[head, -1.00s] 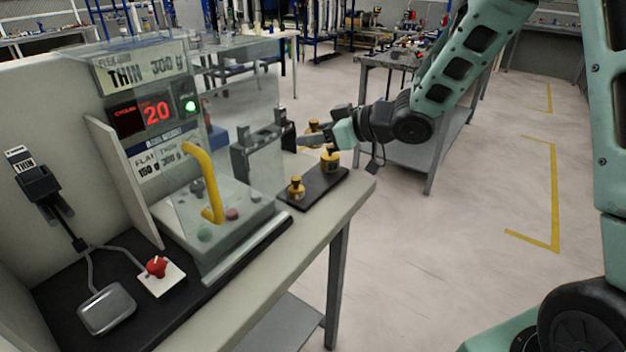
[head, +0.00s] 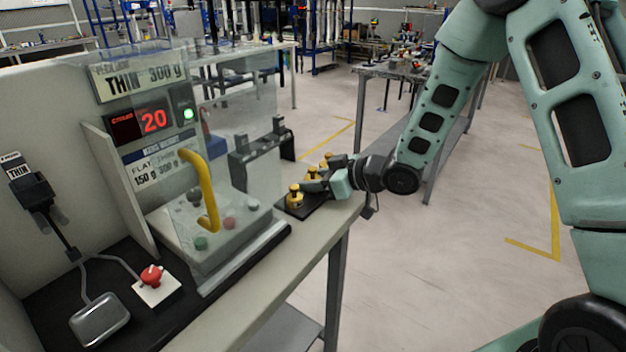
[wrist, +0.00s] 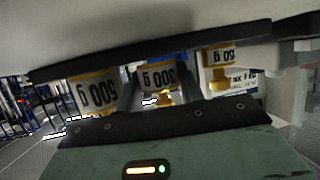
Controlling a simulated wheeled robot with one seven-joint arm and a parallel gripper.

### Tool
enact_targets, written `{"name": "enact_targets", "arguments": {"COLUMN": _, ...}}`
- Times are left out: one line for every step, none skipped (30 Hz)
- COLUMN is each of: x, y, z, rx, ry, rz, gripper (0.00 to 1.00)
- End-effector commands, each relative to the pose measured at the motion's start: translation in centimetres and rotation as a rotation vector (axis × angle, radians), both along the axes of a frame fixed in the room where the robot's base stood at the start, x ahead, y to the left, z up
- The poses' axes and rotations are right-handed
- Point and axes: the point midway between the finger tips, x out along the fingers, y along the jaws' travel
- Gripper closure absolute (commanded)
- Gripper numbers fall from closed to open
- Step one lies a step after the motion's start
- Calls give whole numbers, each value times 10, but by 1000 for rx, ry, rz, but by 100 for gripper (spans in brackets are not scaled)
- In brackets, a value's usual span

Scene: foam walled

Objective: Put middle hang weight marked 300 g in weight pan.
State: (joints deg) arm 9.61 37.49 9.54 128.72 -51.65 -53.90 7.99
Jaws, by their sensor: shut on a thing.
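Several brass-coloured hang weights stand on a small black tray (head: 293,210) at the bench's far right corner. The middle weight (wrist: 159,77) is marked 300 g, upside down in the wrist view. A heavier-looking weight (wrist: 94,95) is on its left and a smaller one (wrist: 219,58) on its right. My gripper (head: 314,184) is down at the row from the right, shut on the middle weight's knob. The weight is still at the tray, level with its neighbours. The fingers partly hide it in the head view. I cannot clearly pick out the weight pan.
A clear-walled test machine with a yellow handle (head: 207,190) stands left of the tray. A dark grey bracket (head: 262,150) is behind the tray. A red knob (head: 152,275) and grey pedal-like box (head: 100,319) are at front left. The bench edge is close.

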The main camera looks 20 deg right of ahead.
Motion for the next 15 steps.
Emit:
{"name": "enact_targets", "arguments": {"x": 0, "y": 0, "z": -1, "rx": 1, "ry": -1, "rz": 0, "gripper": 94}}
{"name": "enact_targets", "arguments": {"x": 0, "y": 0, "z": -3, "rx": 1, "ry": -1, "rz": 0, "gripper": 94}}
{"name": "enact_targets", "arguments": {"x": 0, "y": 0, "z": -4, "rx": 1, "ry": -1, "rz": 0, "gripper": 94}}
{"name": "enact_targets", "arguments": {"x": 0, "y": 0, "z": -5, "rx": 1, "ry": -1, "rz": 0, "gripper": 94}}
{"name": "enact_targets", "arguments": {"x": 0, "y": 0, "z": -5, "rx": 1, "ry": 1, "rz": 0, "gripper": 60}}
{"name": "enact_targets", "arguments": {"x": 0, "y": 0, "z": -4, "rx": 0, "ry": 0, "rz": 0, "gripper": 49}}
{"name": "enact_targets", "arguments": {"x": 0, "y": 0, "z": -4, "rx": 0, "ry": 0, "rz": 0, "gripper": 41}}
{"name": "enact_targets", "arguments": {"x": 0, "y": 0, "z": -4, "rx": 0, "ry": 0, "rz": 0, "gripper": 41}}
{"name": "enact_targets", "arguments": {"x": 0, "y": 0, "z": -4, "rx": 0, "ry": 0, "rz": 0, "gripper": 41}}
{"name": "enact_targets", "arguments": {"x": 0, "y": 0, "z": -4, "rx": 0, "ry": 0, "rz": 0, "gripper": 41}}
{"name": "enact_targets", "arguments": {"x": 0, "y": 0, "z": -4, "rx": 0, "ry": 0, "rz": 0, "gripper": 41}}
{"name": "enact_targets", "arguments": {"x": 0, "y": 0, "z": -4, "rx": 0, "ry": 0, "rz": 0, "gripper": 41}}
{"name": "enact_targets", "arguments": {"x": 0, "y": 0, "z": -4, "rx": 0, "ry": 0, "rz": 0, "gripper": 41}}
{"name": "enact_targets", "arguments": {"x": 0, "y": 0, "z": -4, "rx": 0, "ry": 0, "rz": 0, "gripper": 41}}
{"name": "enact_targets", "arguments": {"x": 0, "y": 0, "z": -4, "rx": 0, "ry": 0, "rz": 0, "gripper": 41}}
